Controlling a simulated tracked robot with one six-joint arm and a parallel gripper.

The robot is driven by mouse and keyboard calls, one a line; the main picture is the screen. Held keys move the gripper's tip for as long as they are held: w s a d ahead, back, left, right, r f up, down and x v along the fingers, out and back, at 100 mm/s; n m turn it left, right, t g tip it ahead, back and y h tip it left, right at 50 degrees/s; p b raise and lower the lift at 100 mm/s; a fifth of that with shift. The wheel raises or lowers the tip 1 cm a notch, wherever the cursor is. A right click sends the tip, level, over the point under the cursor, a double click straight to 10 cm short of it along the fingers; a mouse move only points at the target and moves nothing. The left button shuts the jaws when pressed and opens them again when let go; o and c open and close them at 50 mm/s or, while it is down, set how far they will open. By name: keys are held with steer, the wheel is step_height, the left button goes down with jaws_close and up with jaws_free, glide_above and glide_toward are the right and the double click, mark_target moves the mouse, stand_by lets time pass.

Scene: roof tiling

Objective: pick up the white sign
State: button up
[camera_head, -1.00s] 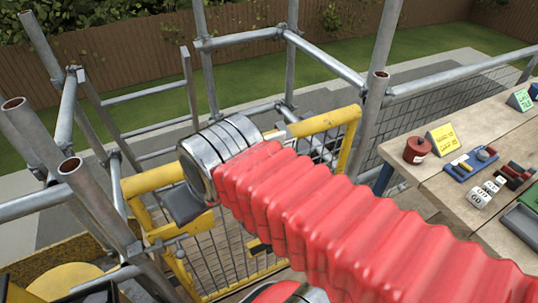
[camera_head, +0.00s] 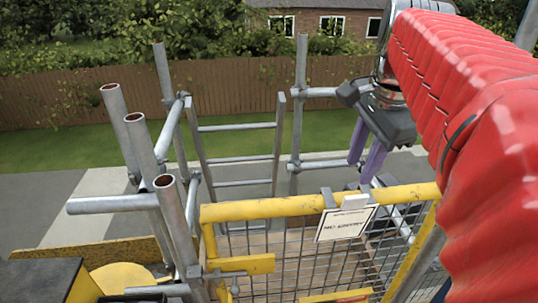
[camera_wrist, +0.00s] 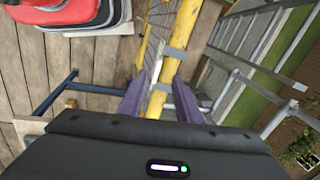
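The white sign (camera_head: 346,223) hangs by grey clips on the top rail of the yellow mesh gate (camera_head: 265,209) in the head view. It is slightly tilted in the picture, and its dark lettering looks upside down. My gripper (camera_head: 361,170), with two purple fingers, points down just above the sign and rail, open and empty. In the wrist view, the open fingers (camera_wrist: 160,82) lie on either side of the yellow rail (camera_wrist: 182,28) in the picture. Grey clips cross the rail there; the sign's face cannot be made out. I cannot tell whether the fingers touch anything.
Scaffold tubes (camera_head: 179,215) stand upright left of the gate, some with open ends. A grey ladder (camera_head: 236,155) stands behind it. In the wrist view, wooden boards (camera_wrist: 95,62) lie to the left, with grass (camera_wrist: 281,45) to the right.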

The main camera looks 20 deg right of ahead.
mark_target(356, 197)
steer(key=shift+s+d+r+m, duration=0.15)
steer(key=shift+d+r+m, duration=0.15)
steer(key=shift+d+m, duration=0.2)
steer(key=shift+s+d+r+m, duration=0.1)
steer(key=shift+d+r+m, duration=0.15)
steer(key=shift+d+m, duration=0.2)
steer(key=shift+x, duration=4.35)
steer(key=shift+x, duration=2.6)
steer(key=shift+s+a, duration=0.15)
jaws_close()
